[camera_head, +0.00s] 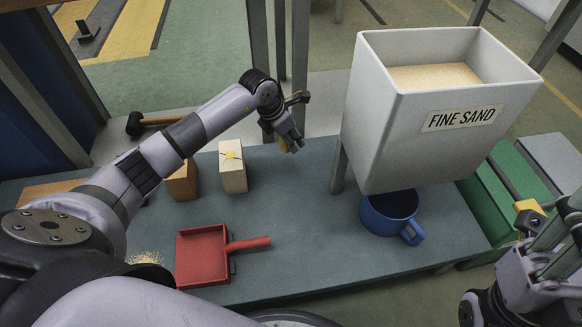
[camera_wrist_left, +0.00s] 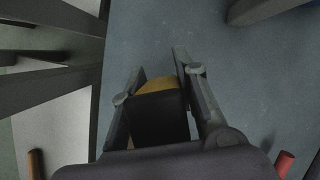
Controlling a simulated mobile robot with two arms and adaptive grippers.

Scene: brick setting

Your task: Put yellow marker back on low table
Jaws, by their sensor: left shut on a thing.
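My left gripper (camera_head: 291,141) reaches over the far edge of the low table (camera_head: 305,225), right of the pale block. It is shut on the yellow marker (camera_head: 283,146), of which only a small yellow part shows in the head view. In the left wrist view, the dark and yellow marker (camera_wrist_left: 158,88) sits between the fingers of my left gripper (camera_wrist_left: 160,85), above the blue-grey tabletop. Whether it touches the table is unclear. My right gripper (camera_head: 552,225) is at the right edge, partly cut off, with a small yellow and black piece beside its fingers.
A grey FINE SAND hopper (camera_head: 440,135) stands over a blue mug (camera_head: 390,215). A red dustpan (camera_head: 203,255), a pale block (camera_head: 233,172), a brown block (camera_head: 182,182) and spilled sand (camera_head: 146,258) are on the table. Its middle is clear. Dark posts (camera_head: 300,60) rise behind.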

